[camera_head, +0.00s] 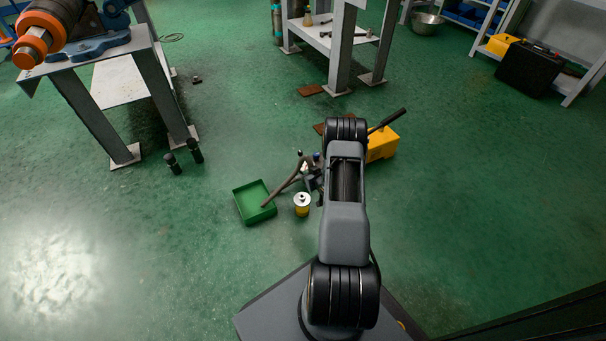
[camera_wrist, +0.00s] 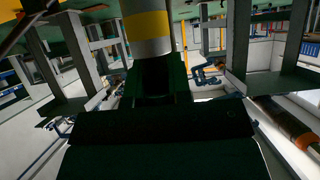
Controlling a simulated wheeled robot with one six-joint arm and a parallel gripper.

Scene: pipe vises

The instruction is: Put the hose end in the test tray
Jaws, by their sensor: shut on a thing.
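The green test tray (camera_head: 241,206) lies on the floor left of my arm, open at the top. A dark hose (camera_head: 285,187) slopes from beside my gripper down to the left, and its lower end shows over the inside of the tray. Whether that end touches the tray floor I cannot tell. My gripper (camera_head: 312,181) is low, to the right of the tray, mostly hidden behind my own forearm. It is shut on what seems to be the hose; the grip itself is not clearly seen.
A yellow can (camera_head: 302,206) with a white top stands just right of the tray. A yellow box-like unit (camera_head: 382,144) with a black handle is beyond my arm. Two dark cylinders (camera_head: 183,160) stand near the vise bench (camera_head: 128,45). Floor left of the tray is clear.

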